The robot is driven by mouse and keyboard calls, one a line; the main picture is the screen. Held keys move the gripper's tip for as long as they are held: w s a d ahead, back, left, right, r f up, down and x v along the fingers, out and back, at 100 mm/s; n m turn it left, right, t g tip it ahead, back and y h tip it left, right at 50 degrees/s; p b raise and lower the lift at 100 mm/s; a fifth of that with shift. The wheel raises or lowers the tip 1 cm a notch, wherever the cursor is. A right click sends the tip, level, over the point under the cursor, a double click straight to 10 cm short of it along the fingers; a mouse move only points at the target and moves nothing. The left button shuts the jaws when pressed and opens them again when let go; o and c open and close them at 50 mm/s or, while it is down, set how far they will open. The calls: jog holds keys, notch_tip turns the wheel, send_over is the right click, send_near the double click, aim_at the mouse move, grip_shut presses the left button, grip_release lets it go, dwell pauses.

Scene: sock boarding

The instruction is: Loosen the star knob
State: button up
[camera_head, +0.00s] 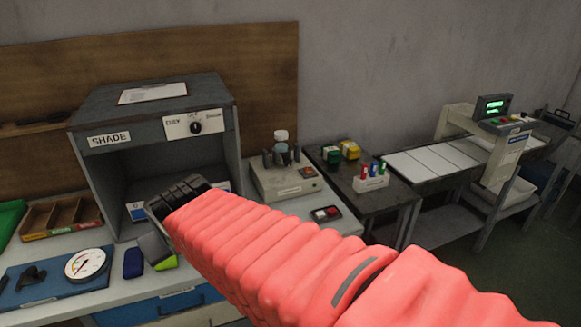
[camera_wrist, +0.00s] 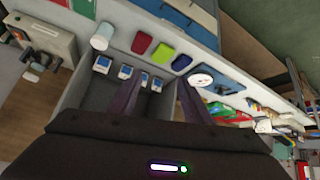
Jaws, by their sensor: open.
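I cannot make out a star knob for certain in either view. A small black knob (camera_head: 196,127) sits on the white panel at the upper right front of the grey SHADE booth (camera_head: 108,112); its shape is too small to tell. A dark lobed object (camera_head: 32,275) lies on the blue mat at the lower left. My gripper (camera_wrist: 158,100) is open, with its two dark fingers apart and nothing between them. In the head view my red-sleeved arm reaches to the front of the booth opening, and the fingertips are mostly hidden.
A round dial gauge (camera_head: 85,264) lies on the blue mat (camera_head: 55,290). Red (camera_wrist: 142,43), green (camera_wrist: 162,52) and blue (camera_wrist: 181,61) pieces lie near the booth. A grey device with pegs (camera_head: 285,182) stands right of the booth. A wooden tray (camera_head: 62,218) stands left.

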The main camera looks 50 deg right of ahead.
jog(key=w+d+m+t+h, duration=0.1)
jog(key=w+d, duration=0.4)
jog(key=d, duration=0.3)
jog(key=w+d+t+h, duration=0.1)
jog(key=w+d+h, duration=0.1)
jog(key=w+d, duration=0.55)
jog(key=m+t+h, duration=0.2)
jog(key=t+h, duration=0.2)
jog(key=t, duration=0.2)
send_near(289, 163)
jog(key=v, duration=0.6)
jog(key=shift+w, duration=0.15)
jog(key=x, duration=1.3)
jog(key=shift+w+d+f, duration=0.1)
jog(key=shift+w+d, duration=0.05)
jog(key=shift+w, duration=0.15)
jog(key=shift+c, duration=0.4)
